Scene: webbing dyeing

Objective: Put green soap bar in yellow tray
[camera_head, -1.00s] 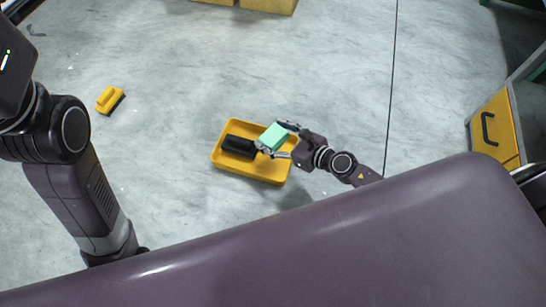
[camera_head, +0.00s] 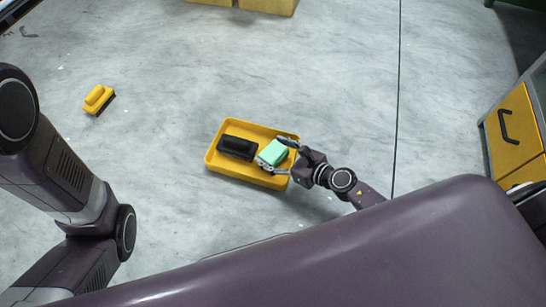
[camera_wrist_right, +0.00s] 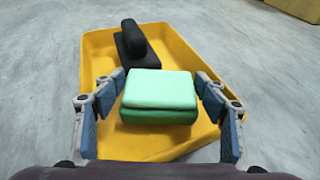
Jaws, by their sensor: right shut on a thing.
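The yellow tray (camera_head: 225,170) lies on the floor in the middle of the head view; it also fills much of the right wrist view (camera_wrist_right: 96,62). My right gripper (camera_head: 274,154) is over the tray's right part, shut on the green soap bar (camera_head: 271,152). In the right wrist view the mint-green soap bar (camera_wrist_right: 160,90) sits between the fingers, low over or at the tray floor; contact with the tray floor cannot be told. My left arm shows at the left of the head view, but its gripper is out of view.
A black brush-like object (camera_head: 238,147) lies in the tray's left part, close to the soap bar. A yellow brush (camera_head: 98,98) lies on the floor at left. A cabinet with a yellow drawer (camera_head: 514,130) stands at right. Yellow boxes (camera_head: 268,5) are at the top. Floor around the tray is clear.

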